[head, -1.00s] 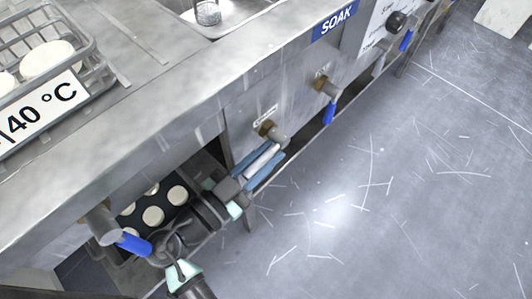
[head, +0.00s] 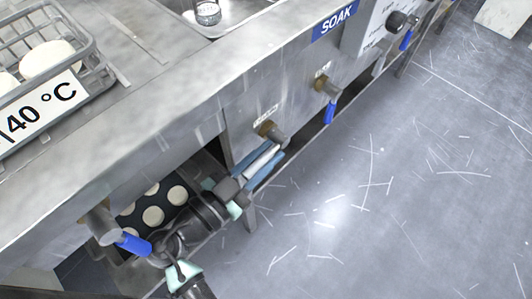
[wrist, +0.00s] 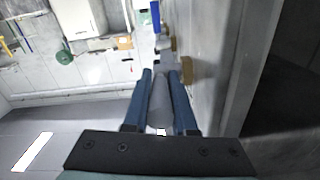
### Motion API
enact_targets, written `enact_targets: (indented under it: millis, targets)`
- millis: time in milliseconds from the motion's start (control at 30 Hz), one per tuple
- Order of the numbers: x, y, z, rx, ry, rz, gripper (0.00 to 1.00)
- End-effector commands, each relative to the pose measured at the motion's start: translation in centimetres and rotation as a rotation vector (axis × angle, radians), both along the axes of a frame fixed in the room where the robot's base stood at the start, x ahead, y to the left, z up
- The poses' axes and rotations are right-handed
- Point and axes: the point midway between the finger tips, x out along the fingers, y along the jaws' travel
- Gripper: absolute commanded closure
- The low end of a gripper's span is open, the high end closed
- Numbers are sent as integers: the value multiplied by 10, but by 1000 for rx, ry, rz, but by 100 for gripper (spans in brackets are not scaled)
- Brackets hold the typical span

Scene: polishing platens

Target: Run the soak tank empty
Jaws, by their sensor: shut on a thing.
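The soak tank front carries a blue SOAK sign (head: 335,20). Below it in the head view are a valve (head: 271,131) with a small unreadable tag and, to its right, a second valve with a blue handle (head: 329,112) hanging down. My gripper (head: 264,164) is at the left valve, its blue fingers shut on a pale grey handle (head: 260,161). In the wrist view the grey handle (wrist: 160,98) lies between the two fingers, pointing away along the tank front. The tank basin (head: 238,14) shows only partly at the top, so its water level cannot be told.
Another valve with a blue handle (head: 134,243) is at lower left, close to my arm. A dark tray (head: 178,217) of pale discs is under the counter. The floor at right is clear.

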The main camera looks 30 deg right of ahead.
Motion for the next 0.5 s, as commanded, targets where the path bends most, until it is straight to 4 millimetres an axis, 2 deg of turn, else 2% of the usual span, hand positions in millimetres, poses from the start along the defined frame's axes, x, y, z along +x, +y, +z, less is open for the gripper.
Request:
enact_targets:
  millis: [267, 500]
  targets:
    - [0, 1, -10, -53, -19, 3, 100]
    - [1, -1, -20, -170, -62, 2, 100]
